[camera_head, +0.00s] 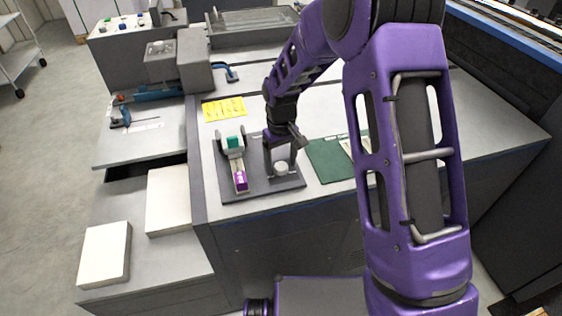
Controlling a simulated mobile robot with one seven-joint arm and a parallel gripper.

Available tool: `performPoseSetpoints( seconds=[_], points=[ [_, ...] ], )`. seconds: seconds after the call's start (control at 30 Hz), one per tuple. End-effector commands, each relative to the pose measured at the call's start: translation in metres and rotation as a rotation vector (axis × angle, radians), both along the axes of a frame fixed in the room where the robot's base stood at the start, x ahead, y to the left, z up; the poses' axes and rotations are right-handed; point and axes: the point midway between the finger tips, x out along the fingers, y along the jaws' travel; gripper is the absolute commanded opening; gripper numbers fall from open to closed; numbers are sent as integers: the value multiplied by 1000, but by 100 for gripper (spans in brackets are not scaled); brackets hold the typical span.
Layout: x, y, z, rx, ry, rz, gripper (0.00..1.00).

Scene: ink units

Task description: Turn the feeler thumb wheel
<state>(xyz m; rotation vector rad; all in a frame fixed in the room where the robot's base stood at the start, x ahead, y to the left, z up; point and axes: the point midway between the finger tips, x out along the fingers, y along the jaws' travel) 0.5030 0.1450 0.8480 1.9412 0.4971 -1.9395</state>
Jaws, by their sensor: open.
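A dark grey plate (258,189) lies on the grey bench top. On its left side stands a small grey device with a green part (234,143) at the back and a purple block (240,181) at the front. A small round whitish wheel-like knob (282,169) sits on the plate to the right of that device; I cannot tell for sure that it is the feeler thumb wheel. My gripper (281,160) points down over this knob, open, with its fingers close around or just above it. Whether the fingers touch it is too small to tell.
A dark green mat (331,160) with pale items lies right of the plate. A yellow sheet (224,109) lies behind it. White paper stacks (106,254) rest on the lower shelf at left. A grey machine with a blue bar (160,93) stands at back left.

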Motion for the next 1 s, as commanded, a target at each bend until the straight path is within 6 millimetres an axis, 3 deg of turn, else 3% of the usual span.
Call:
performPoseSetpoints(
  seconds=[0.17,0.27,0.7,1.0],
  points=[
    [0,0,5,0,-1,0,78],
    [1,0,18,1,-3,0,78],
    [1,0,122,1,-5,1,78],
    [0,0,168,0,-1,-1,78]
  ],
)
